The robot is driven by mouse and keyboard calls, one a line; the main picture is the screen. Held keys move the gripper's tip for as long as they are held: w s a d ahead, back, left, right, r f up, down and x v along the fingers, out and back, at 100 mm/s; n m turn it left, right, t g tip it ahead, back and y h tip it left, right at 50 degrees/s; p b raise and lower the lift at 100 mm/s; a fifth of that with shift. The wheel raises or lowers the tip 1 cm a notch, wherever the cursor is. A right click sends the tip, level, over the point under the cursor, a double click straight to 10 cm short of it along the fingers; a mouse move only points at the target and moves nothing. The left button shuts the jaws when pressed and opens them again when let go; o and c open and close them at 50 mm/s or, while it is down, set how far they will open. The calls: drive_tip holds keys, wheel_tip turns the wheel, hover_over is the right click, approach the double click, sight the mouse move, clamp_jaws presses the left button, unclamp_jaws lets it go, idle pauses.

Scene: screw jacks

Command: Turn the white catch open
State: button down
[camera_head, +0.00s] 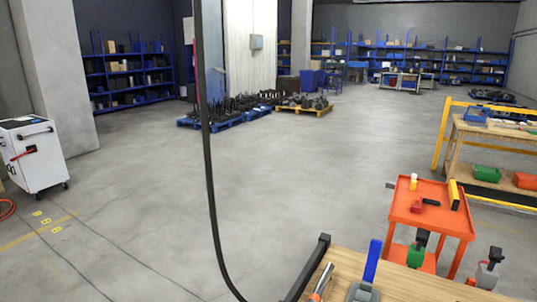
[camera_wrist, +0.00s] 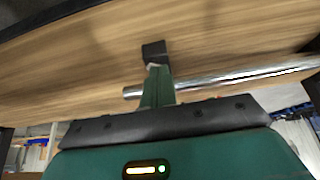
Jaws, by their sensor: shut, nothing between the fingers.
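I cannot make out a white catch in either view. My gripper (camera_wrist: 154,50) shows in the wrist view as green fingers with a dark tip, shut and with nothing held. Its tip is against or just in front of a wooden surface (camera_wrist: 80,60); I cannot tell whether they touch. A shiny metal rod (camera_wrist: 240,76) crosses behind the fingers. In the head view my gripper does not show. A wooden bench (camera_head: 420,290) is at the bottom right, with a blue-handled grey tool (camera_head: 370,268) and a metal rod with an orange part (camera_head: 321,282) on it.
An orange cart (camera_head: 425,212) with small tools stands beyond the bench. A yellow-framed workbench (camera_head: 500,140) is at the right. A white cabinet (camera_head: 30,155) stands at the left. Loaded pallets (camera_head: 225,122) and blue shelves (camera_head: 125,75) are far back. The middle floor is clear.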

drive_tip(key=shift+s+d, duration=0.3)
drive_tip(key=shift+d, duration=0.45)
idle(0.4)
drive_tip(key=shift+s, duration=0.1)
drive_tip(key=shift+s+a, duration=0.15)
drive_tip(key=shift+s, duration=0.1)
wheel_tip(320, 180, up, 6)
idle(0.5)
drive_tip(key=shift+s, duration=0.15)
idle(0.3)
